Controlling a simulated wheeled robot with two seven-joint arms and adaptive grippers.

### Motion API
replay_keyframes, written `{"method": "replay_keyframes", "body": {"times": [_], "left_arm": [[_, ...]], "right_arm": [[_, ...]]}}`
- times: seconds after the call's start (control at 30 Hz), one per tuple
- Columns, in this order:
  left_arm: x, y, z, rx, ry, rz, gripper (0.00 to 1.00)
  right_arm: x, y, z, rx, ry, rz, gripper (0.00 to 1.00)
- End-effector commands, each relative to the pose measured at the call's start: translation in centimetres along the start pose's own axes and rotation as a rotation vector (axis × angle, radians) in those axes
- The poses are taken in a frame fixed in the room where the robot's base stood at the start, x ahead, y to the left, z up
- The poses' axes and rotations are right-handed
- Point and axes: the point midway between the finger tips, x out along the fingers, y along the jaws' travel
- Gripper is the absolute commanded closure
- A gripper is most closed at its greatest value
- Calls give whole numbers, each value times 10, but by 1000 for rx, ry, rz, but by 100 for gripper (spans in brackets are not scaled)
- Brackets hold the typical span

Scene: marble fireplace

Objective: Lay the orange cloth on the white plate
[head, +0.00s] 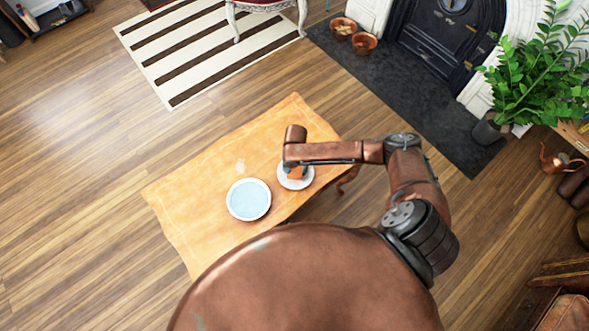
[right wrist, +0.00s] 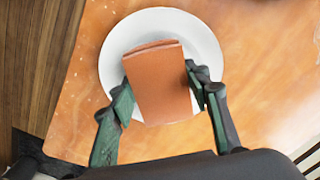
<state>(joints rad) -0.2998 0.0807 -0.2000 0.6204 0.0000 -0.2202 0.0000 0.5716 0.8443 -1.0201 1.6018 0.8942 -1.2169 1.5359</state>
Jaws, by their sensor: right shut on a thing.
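The orange cloth (right wrist: 158,85) is a folded rectangle between the fingers of my right gripper (right wrist: 162,92) in the right wrist view. The gripper is shut on it. The cloth is over the white plate (right wrist: 117,48), whose rim shows around its far side and both sides. I cannot tell whether the cloth touches the plate. In the head view a bit of the cloth (head: 296,173) shows beneath my right wrist, and the white plate (head: 297,184) shows partly below it. My right arm hides the rest. My left gripper is not in view.
A plate with a light blue centre (head: 248,199) lies left of the white plate on the wooden table (head: 205,180). The table's left part is clear. A fireplace (head: 437,40), a potted plant (head: 540,75) and a striped rug (head: 190,55) are beyond the table.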

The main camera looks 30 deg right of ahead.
Motion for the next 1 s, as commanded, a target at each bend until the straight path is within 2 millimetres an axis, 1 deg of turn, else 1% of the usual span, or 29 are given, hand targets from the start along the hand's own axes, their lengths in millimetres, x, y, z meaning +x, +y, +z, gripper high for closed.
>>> {"method": "replay_keyframes", "body": {"times": [0.17, 0.4, 0.43, 0.67, 1.0], "left_arm": [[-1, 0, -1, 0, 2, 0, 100], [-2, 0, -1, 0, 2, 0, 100], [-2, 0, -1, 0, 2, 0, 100], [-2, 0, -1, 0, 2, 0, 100], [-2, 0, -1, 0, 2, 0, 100]], "right_arm": [[-2, 0, 0, 0, 1, -1, 75], [5, 0, 0, 1, 1, -1, 75], [5, 0, 0, 1, 1, -1, 55], [5, 0, 0, 0, 1, 0, 39], [2, 0, -1, -1, 2, -1, 38]]}}
